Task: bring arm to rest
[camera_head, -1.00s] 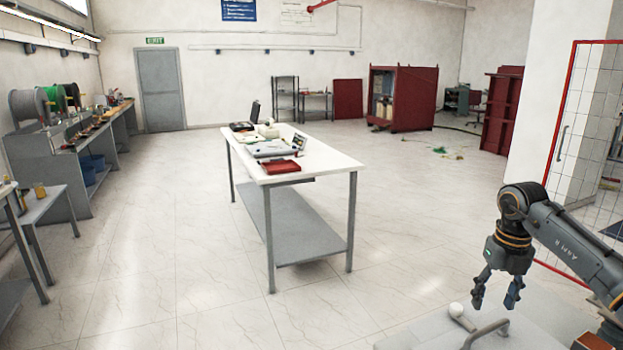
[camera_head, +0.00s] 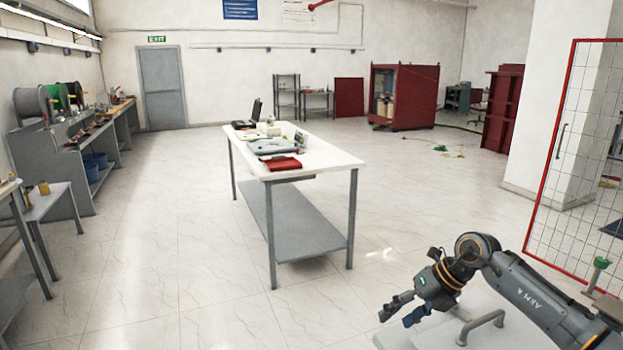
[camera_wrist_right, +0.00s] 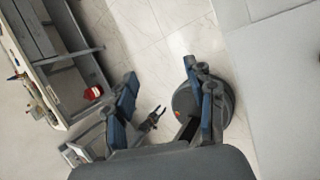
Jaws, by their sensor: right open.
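My right gripper (camera_head: 398,312) is in the lower right of the head view, at the end of the right arm. Its two fingers are apart with nothing between them, and they point left and down. In the right wrist view the blue-padded fingers (camera_wrist_right: 168,105) are spread wide and empty. The gripper is over or beside the light grey surface with a handle (camera_head: 483,326); the exact gap cannot be told. My left gripper does not show in the head view.
A white-topped table (camera_head: 330,158) with a red tray (camera_head: 282,163) and tools stands mid-floor. Workbenches with spools line the left wall (camera_head: 60,150). A red-framed mesh panel (camera_head: 565,150) stands at right. The floor between the table and my arm is clear.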

